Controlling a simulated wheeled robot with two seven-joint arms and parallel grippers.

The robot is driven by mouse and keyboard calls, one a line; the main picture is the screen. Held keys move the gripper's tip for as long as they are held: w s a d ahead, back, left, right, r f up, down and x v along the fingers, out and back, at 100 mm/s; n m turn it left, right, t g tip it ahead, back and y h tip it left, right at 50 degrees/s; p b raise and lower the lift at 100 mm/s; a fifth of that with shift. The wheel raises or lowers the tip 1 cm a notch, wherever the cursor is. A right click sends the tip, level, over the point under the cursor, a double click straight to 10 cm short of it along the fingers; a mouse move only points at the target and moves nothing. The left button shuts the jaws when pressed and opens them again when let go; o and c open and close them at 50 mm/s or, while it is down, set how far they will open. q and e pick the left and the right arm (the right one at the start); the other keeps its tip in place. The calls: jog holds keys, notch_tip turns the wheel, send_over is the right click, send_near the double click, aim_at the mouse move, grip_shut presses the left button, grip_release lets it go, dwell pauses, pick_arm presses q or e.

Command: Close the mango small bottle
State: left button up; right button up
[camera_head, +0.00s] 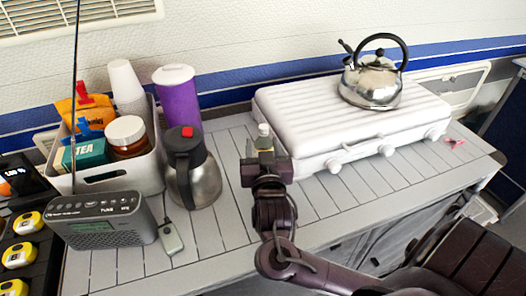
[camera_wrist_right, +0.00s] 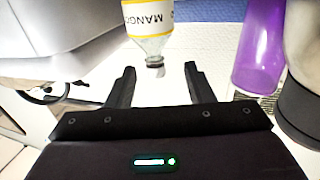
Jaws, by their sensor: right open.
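The mango small bottle (camera_head: 263,142) stands on the slatted counter, beside the white stove, with its lower part hidden behind my right gripper (camera_head: 265,158). In the right wrist view the bottle (camera_wrist_right: 149,22) appears upside down, with a white and yellow label reading MANGO and a clear neck. I cannot tell whether a cap is on the neck. My right gripper's fingers (camera_wrist_right: 160,78) are open, with the bottle's neck just beyond and between their tips, apart from them. My left gripper is not in view.
A steel and black jug (camera_head: 205,182) and purple tumbler (camera_head: 178,100) stand left of the gripper. A full bin (camera_head: 150,178), grey radio (camera_head: 105,222) and small grey device (camera_head: 170,238) lie farther left. The white stove (camera_head: 300,120) with a kettle (camera_head: 371,84) is close on the right.

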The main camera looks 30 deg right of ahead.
aim_at(264, 135)
jog(key=shift+x, duration=0.95)
jog(key=shift+d, duration=0.1)
jog(key=x, duration=0.4)
jog(key=shift+d+r+p, duration=0.15)
jog(key=shift+d+p, duration=0.15)
jog(key=shift+p, duration=0.05)
jog(key=shift+w+d, duration=0.25)
jog(key=shift+w, duration=0.15)
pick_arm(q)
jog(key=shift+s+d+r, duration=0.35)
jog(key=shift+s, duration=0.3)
pick_arm(e)
jog(key=shift+c, duration=0.5)
grip_shut()
